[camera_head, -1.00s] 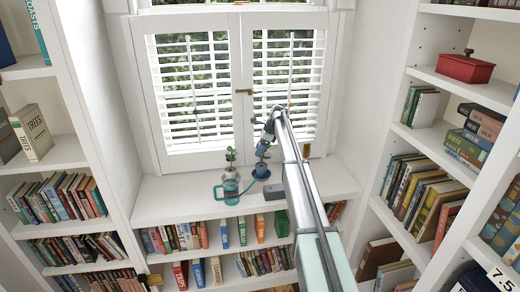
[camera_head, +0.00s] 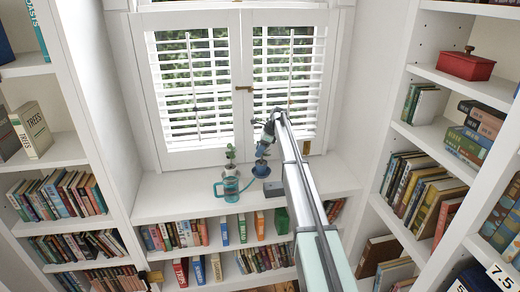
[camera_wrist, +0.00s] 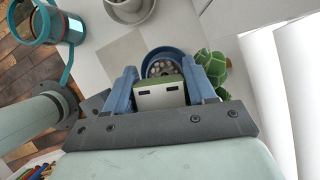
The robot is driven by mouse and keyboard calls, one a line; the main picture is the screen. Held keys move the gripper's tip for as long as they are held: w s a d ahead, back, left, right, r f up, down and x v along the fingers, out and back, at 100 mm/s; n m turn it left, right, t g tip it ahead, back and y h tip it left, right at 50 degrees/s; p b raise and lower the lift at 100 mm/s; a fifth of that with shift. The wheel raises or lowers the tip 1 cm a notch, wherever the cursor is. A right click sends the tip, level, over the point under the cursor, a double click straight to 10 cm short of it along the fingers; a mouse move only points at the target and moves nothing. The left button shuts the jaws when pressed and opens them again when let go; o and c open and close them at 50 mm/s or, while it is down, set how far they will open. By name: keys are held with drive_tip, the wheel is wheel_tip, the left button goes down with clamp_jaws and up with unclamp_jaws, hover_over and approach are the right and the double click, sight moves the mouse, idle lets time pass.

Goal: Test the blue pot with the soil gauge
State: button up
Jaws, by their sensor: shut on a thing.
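The blue pot (camera_head: 261,171) stands on the window-seat ledge; the wrist view shows its round rim and pebbly fill (camera_wrist: 157,66). A green plant (camera_wrist: 213,68) shows at its right side in that view. My gripper (camera_head: 265,140) is above the pot, its blue fingers (camera_wrist: 162,92) shut on the soil gauge (camera_wrist: 160,97), a pale block with a green top and two dark slots. The gauge overlaps the near part of the pot in the wrist view. Its lower end is hidden, so I cannot tell whether it touches the soil.
A teal watering can (camera_head: 229,189) stands left of the blue pot. A white pot with a plant (camera_head: 230,172) is behind the can. A small grey box (camera_head: 273,192) sits near the ledge's front edge. The shuttered window is close behind; the ledge's left part is clear.

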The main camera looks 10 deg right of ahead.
drive_tip(key=shift+f, duration=1.85)
drive_tip(key=o, duration=1.2)
drive_tip(key=v, duration=1.4)
drive_tip(key=shift+r, duration=0.1)
drive_tip(key=shift+r, duration=4.3)
drive_tip(key=shift+s, duration=0.1)
